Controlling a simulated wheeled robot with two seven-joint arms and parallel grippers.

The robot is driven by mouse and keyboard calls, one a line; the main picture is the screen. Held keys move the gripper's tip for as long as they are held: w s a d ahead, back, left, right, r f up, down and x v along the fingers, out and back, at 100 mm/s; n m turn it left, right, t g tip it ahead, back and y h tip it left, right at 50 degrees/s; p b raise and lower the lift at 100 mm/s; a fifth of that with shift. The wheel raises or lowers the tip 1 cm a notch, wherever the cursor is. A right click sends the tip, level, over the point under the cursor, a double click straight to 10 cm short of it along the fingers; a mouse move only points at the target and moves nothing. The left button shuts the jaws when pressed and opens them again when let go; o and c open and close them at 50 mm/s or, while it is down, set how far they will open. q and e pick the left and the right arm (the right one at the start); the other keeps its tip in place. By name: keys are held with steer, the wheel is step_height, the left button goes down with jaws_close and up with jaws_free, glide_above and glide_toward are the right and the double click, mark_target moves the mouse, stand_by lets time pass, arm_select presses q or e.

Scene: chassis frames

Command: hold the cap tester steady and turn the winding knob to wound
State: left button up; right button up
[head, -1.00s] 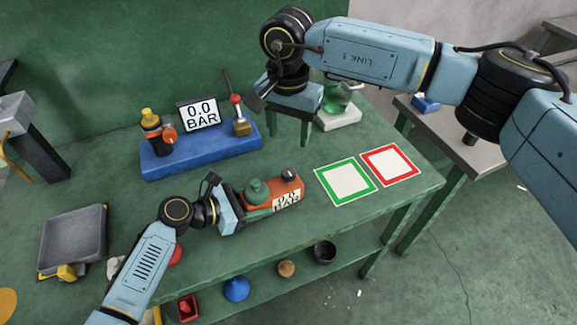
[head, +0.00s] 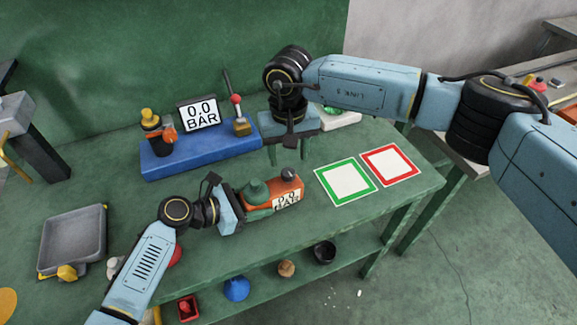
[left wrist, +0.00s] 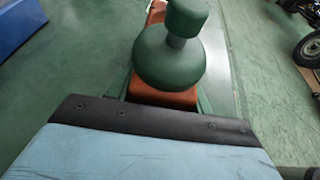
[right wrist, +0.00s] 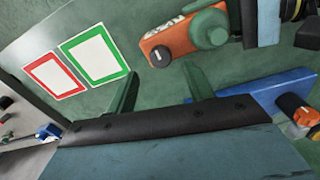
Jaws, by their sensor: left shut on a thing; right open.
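A blue test stand (head: 200,150) with its own 0.0 BAR display and a red-tipped lever (head: 237,100) stands behind. Green-framed (head: 330,172) and red-framed (head: 373,155) cards lie to the right. A grey tray (head: 48,265) is at left. Bench is clear around the tester.

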mark_target(288, 171)
step_height(288, 171, down, 5)
steer(key=shift+f, duration=0.1)
stand_by(0.3)
steer(key=c, duration=1)
